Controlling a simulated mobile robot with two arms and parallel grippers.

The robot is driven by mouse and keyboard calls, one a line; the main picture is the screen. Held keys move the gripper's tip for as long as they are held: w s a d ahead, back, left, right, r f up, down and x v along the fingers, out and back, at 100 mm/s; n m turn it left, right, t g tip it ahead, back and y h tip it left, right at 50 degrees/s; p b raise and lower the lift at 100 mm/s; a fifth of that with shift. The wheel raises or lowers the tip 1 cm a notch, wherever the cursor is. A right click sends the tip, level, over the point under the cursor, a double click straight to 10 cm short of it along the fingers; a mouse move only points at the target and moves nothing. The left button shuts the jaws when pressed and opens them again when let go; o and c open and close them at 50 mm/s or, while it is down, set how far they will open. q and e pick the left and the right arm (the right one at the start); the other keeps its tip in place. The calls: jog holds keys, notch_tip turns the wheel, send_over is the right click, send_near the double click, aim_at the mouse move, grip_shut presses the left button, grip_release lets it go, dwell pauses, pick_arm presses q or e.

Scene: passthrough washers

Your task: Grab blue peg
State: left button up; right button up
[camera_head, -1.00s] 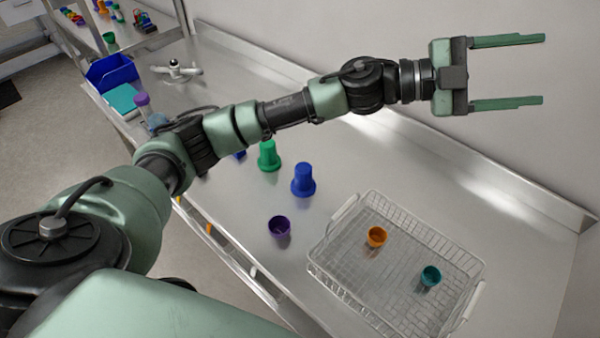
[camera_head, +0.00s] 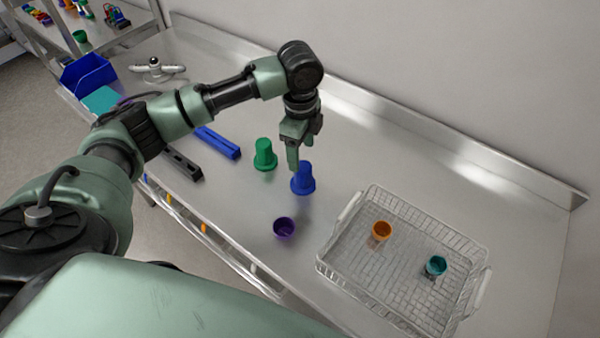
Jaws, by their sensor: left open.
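The blue peg (camera_head: 303,180) stands upright on the steel table, wide flange down. My left gripper (camera_head: 299,168) points down right at the peg, its fingers overlapping the peg's upper part in the picture. The gripper is open. One finger shows in front of the peg's left side and the other shows behind its top; I cannot tell if either touches it. My right gripper is not in view.
A green peg (camera_head: 264,155) stands just left of the blue one. A purple cup (camera_head: 284,228) is in front. A wire basket (camera_head: 346,265) at right holds an orange cup (camera_head: 381,231) and a teal cup (camera_head: 436,266). A blue bar (camera_head: 217,143) lies left.

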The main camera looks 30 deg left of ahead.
aim_at(303, 166)
pick_arm(q)
jog(key=shift+s+a+f, duration=0.1)
jog(key=shift+s+f, duration=0.15)
jog(key=shift+s, duration=0.15)
jog(key=f, duration=0.2)
jog(key=f+p, duration=0.1)
jog(key=f, duration=0.1)
jog(key=d+f+p, duration=0.1)
jog(key=f, duration=0.1)
jog(key=shift+s+f, duration=0.1)
jog(key=shift+s, duration=0.05)
jog(key=shift+f, duration=0.6)
grip_shut()
